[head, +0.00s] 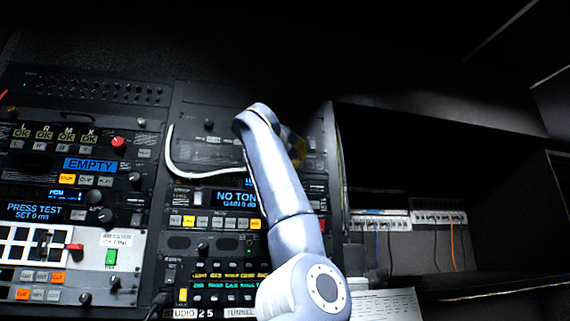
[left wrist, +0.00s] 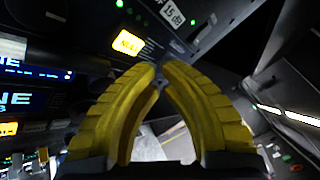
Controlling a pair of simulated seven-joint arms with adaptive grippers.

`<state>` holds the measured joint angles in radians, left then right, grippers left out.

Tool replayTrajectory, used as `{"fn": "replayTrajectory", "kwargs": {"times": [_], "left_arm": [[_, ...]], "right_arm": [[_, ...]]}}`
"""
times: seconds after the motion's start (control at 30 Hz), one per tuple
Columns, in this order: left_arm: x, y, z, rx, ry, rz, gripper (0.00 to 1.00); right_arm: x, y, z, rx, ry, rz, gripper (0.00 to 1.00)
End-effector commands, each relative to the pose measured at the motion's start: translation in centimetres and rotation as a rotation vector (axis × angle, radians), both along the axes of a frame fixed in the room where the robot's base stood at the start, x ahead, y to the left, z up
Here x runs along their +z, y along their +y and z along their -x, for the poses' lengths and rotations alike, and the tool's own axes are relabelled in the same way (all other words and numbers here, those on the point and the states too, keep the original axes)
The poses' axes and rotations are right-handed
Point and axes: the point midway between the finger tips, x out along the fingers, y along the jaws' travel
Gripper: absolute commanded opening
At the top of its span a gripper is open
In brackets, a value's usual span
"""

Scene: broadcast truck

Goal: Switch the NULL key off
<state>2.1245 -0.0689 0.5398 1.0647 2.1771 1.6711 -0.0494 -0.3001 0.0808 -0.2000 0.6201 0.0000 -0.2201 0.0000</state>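The NULL key (left wrist: 129,42) shows in the left wrist view as a lit yellow-orange key on a dark panel. It lies just beyond and to the left of my left fingertips; I cannot tell whether they touch the panel. My left gripper (left wrist: 158,78) has its two yellow fingers meeting at the tips, with nothing visible between them. In the head view, my arm mostly covers the left gripper (head: 295,148), and I cannot make out the NULL key there. My right gripper is in neither view.
A "15 dB" label (left wrist: 173,13) and green lights are near the key. A NO TONE display (head: 237,198) with a row of keys sits below. A white cable (head: 185,170) loops left of my arm. Other rack units fill the left; a dark recess (head: 420,160) is at right.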

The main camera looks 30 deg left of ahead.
Motion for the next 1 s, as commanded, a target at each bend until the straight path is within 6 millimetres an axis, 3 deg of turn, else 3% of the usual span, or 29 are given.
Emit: {"fn": "replayTrajectory", "kwargs": {"times": [0.63,0.67,0.7,1.0], "left_arm": [[0.05,1.0,-0.86,-0.001,-0.002,0.0,0.0],[0.05,1.0,-0.86,0.0,-0.001,0.0,0.04],[0.05,1.0,-0.86,-0.001,-0.002,0.0,0.0],[0.05,0.99,-0.85,0.0,-0.001,0.0,0.0]], "right_arm": [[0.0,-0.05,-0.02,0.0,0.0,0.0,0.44],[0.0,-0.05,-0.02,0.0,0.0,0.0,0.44],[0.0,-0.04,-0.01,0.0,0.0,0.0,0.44],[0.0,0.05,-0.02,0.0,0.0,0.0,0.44]]}}
